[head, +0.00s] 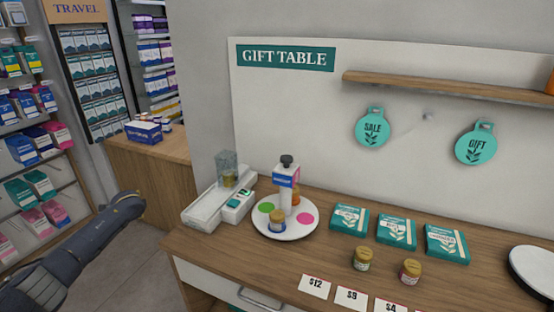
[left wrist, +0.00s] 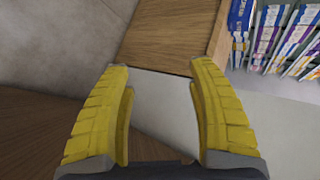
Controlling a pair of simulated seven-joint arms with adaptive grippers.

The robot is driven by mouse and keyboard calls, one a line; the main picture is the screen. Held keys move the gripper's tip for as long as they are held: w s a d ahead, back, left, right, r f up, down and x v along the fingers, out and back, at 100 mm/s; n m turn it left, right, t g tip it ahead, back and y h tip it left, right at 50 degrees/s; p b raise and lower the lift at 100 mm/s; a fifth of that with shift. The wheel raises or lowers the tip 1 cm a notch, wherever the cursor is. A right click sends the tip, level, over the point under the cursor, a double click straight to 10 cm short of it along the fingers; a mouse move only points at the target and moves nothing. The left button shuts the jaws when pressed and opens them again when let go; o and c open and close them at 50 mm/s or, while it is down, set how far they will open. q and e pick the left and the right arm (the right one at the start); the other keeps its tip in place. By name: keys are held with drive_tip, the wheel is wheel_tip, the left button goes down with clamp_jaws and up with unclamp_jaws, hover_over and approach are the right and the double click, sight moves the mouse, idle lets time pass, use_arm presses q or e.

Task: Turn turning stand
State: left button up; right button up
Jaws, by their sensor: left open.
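The turning stand (head: 271,233) is a round white plate on the wooden gift table. It carries a white pump bottle (head: 287,186) with a blue and red label, a small gold-lidded jar (head: 277,219), an orange item partly hidden behind the bottle, and green and pink dots. My left arm comes in from the left of the head view, and its gripper (head: 132,200) is well left of the stand, over the floor. In the left wrist view the left gripper's yellow fingers (left wrist: 160,85) are apart with nothing between them. My right gripper is not in view.
A white device with a clear container (head: 228,172) stands just left of the stand. Teal boxes (head: 397,232), two small jars and price cards (head: 314,287) lie to the right. A wooden shelf (head: 445,88) and two teal tags hang above. A white disc (head: 535,268) sits far right.

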use_arm(q)
drive_tip(key=w+d+r+n+h, duration=0.1)
drive_tip(key=w+d+r+h, duration=0.15)
drive_tip(key=d+r, duration=0.4)
drive_tip(key=m+g+h, duration=0.2)
drive_tip(key=g+h, duration=0.2)
drive_tip(key=h, duration=1.2)
approach(287, 157)
drive_tip(key=x, duration=1)
drive_tip(key=shift+a+f, duration=0.1)
drive_tip(key=c, duration=1.2)
clamp_jaws()
